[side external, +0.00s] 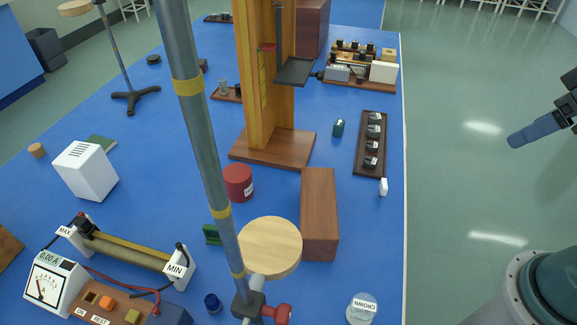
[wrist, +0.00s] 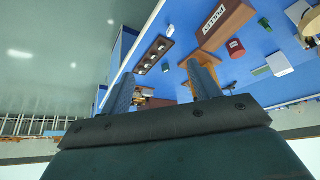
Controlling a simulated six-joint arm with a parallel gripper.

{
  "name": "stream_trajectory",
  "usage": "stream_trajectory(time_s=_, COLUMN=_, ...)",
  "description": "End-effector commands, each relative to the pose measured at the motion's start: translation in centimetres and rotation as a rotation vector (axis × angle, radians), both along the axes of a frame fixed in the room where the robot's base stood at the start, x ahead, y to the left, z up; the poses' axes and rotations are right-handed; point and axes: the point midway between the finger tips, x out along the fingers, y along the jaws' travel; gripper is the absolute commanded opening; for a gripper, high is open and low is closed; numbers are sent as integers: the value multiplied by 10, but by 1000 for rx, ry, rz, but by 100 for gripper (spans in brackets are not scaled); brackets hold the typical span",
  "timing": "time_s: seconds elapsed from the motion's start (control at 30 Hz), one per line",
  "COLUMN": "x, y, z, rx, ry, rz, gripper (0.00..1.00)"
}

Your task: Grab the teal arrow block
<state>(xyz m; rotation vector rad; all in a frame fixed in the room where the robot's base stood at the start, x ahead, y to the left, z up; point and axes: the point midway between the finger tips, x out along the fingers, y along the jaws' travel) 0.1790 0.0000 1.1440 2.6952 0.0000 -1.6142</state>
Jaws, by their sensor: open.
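A small teal block (side external: 339,127) stands on the blue bench, between the wooden column's base and the dark rack. It looks rounded here, and I cannot make out an arrow shape. It also shows small in the wrist view (wrist: 165,67), beyond and between my fingers. My gripper (side external: 516,140) is at the right edge of the side view, over the floor beyond the bench edge and well apart from the block. In the wrist view my two fingers (wrist: 162,84) are spread with nothing between them.
The dark rack (side external: 370,145) with several knobs lies right of the teal block. The tall wooden column (side external: 265,105) stands to its left. A brown block (side external: 319,215), a red cylinder (side external: 238,183) and a dark green block (side external: 212,234) are nearer. A stand pole (side external: 197,130) crosses the foreground.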

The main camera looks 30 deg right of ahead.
Motion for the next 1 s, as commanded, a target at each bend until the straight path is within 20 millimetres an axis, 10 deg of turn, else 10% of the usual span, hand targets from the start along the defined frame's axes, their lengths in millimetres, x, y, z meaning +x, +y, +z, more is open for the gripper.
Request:
stream_trajectory(time_s=0.47, x=24, y=1, z=10, rx=-10, ry=13, rz=34, gripper=62)
stream_trajectory(time_s=1.0, x=143, y=-1, z=22, rx=-45, ry=58, rz=196, gripper=62)
